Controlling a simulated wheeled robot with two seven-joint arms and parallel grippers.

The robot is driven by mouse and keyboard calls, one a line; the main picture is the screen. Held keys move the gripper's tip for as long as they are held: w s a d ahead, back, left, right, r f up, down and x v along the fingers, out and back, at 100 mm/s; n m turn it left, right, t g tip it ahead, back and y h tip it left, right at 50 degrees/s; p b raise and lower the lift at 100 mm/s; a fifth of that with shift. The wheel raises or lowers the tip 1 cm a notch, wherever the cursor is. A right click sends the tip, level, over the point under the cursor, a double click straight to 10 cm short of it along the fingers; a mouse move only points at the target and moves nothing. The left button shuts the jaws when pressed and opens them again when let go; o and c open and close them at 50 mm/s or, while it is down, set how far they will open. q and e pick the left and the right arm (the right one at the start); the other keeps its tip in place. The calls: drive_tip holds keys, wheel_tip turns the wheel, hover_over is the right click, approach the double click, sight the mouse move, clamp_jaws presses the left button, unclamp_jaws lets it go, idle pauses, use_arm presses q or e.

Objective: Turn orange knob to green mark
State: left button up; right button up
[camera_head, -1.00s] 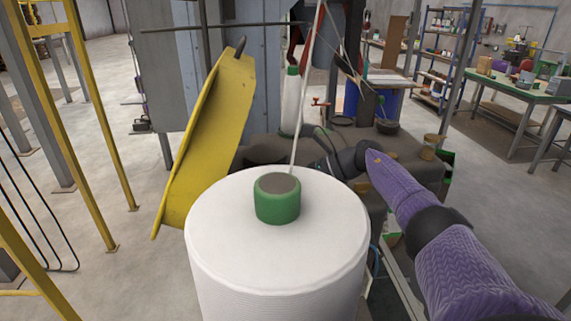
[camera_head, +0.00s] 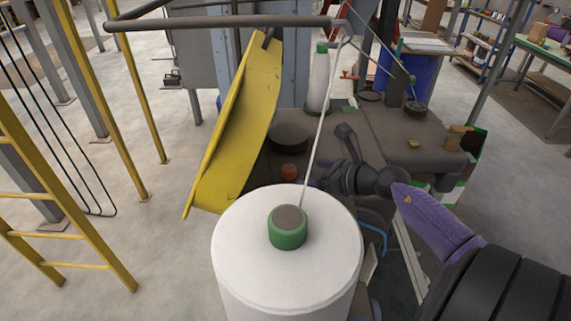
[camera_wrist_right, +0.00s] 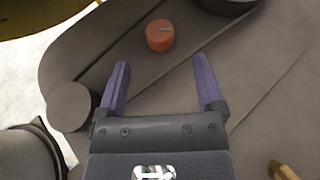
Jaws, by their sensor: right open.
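The orange knob (camera_head: 289,172) shows on the dark machine table just behind the big white spool in the head view. In the right wrist view the orange knob (camera_wrist_right: 160,37) stands round and upright, with a pale pointer line on its top. No green mark beside the knob can be made out. My right gripper (camera_wrist_right: 158,78) is open and empty, its two purple fingers pointing toward the knob, which lies beyond the tips and between their lines. My left gripper is not in view.
The white spool (camera_head: 235,250) with a green core blocks the front. A yellow guard plate (camera_head: 235,130) leans at left of the knob. A thread runs up to a grey bar (camera_head: 230,22). A dark disc (camera_head: 290,138) sits behind the knob.

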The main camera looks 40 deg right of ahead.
sight(293, 170)
drive_tip(key=x, duration=0.8)
drive_tip(key=shift+f+b, duration=0.1)
drive_tip(key=shift+b, duration=0.3)
